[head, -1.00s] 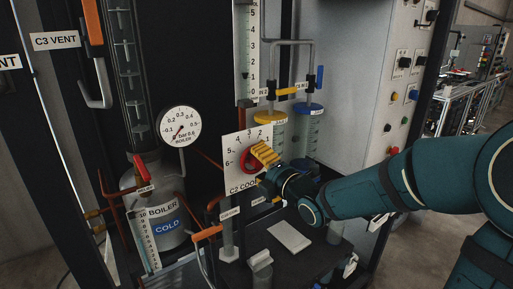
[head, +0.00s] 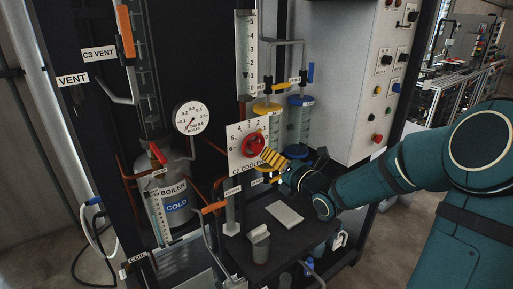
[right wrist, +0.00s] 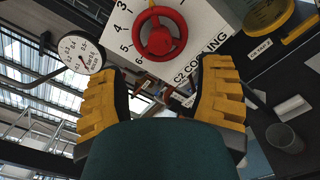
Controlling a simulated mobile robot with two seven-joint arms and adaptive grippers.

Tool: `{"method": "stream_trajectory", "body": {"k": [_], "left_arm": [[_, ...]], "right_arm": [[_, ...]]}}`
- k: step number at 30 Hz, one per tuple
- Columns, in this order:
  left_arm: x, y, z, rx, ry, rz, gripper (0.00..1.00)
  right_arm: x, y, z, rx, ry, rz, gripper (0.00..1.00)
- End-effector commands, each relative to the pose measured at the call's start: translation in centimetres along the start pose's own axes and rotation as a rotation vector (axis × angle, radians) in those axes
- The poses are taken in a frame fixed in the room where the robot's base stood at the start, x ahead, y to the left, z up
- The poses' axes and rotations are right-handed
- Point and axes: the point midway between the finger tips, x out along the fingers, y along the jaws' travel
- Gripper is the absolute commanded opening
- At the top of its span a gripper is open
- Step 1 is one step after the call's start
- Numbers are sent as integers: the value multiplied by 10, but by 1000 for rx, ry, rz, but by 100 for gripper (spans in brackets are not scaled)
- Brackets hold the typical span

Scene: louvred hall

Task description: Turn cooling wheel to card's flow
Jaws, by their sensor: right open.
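The red cooling wheel (head: 254,146) sits on a white dial plate (head: 236,160) with numbers around it, lettered C2 COOLING. The right wrist view shows the wheel (right wrist: 182,27) above and beyond the fingertips, not between them. My right gripper (head: 272,160) is open and empty, its yellow fingers just to the lower right of the wheel; contact cannot be told in the head view. Its spread fingers also show in the right wrist view (right wrist: 160,80). A pale blank-looking card (head: 284,213) lies on the dark shelf; no writing on it can be read. My left gripper is out of view.
A round pressure gauge (head: 191,118) and the boiler vessel (head: 178,215) stand left of the wheel. Yellow-topped (head: 267,108) and blue-topped (head: 300,101) cylinders stand behind to the right.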

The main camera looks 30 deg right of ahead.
Motion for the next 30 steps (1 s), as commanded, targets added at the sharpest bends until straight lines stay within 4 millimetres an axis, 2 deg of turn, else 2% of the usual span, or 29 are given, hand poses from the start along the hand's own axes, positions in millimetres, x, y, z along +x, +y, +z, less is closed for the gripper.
{"method": "stream_trajectory", "body": {"k": [16,22,30], "left_arm": [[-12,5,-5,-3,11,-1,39],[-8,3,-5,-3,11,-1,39],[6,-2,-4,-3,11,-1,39]], "right_arm": [[68,1,0,6,1,1,66],[68,0,0,1,-1,0,66],[81,-1,-2,1,-2,1,66]]}}
